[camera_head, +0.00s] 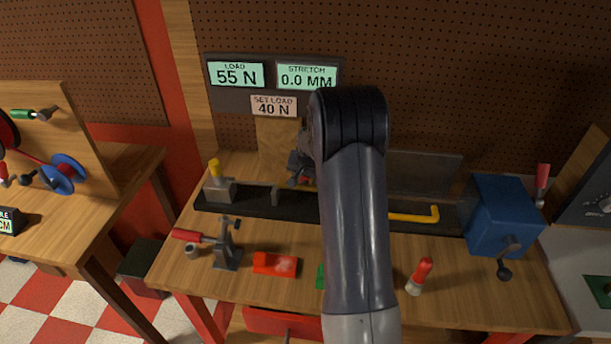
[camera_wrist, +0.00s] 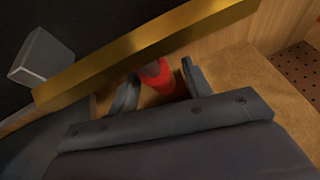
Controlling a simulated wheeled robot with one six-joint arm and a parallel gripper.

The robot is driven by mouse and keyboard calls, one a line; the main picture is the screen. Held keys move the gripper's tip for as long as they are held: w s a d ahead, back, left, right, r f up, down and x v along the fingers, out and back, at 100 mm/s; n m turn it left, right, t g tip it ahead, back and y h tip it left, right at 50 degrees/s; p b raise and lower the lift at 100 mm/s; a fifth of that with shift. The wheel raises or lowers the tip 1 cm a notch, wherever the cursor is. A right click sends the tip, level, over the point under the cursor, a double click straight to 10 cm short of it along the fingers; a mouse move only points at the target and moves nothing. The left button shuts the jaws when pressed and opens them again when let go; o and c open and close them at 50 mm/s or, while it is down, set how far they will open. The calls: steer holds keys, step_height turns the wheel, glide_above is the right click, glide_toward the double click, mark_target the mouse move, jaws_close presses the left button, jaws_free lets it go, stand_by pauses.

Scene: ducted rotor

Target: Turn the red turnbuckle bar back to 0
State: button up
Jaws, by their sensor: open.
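The red turnbuckle bar (camera_wrist: 158,76) shows in the wrist view between my gripper's two fingers (camera_wrist: 158,86). My gripper is open, with one finger on each side of the red piece; I cannot tell whether either touches it. A yellow bar (camera_wrist: 140,52) crosses just beyond the fingertips and hides part of the red piece. In the head view my gripper (camera_head: 299,168) is over the black bench rail, mostly behind my arm. A small red bit of the bar (camera_head: 303,180) shows below it. Any scale or zero mark is not visible.
The load display (camera_head: 236,74) reads 55 N, the stretch display (camera_head: 307,76) 0.0 MM, and a label (camera_head: 274,106) says SET LOAD 40 N. A blue box (camera_head: 499,215) with a crank stands right. A clamp (camera_head: 226,245) and red block (camera_head: 275,264) are in front.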

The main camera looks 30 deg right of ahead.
steer(key=shift+c, duration=0.5)
jaws_close()
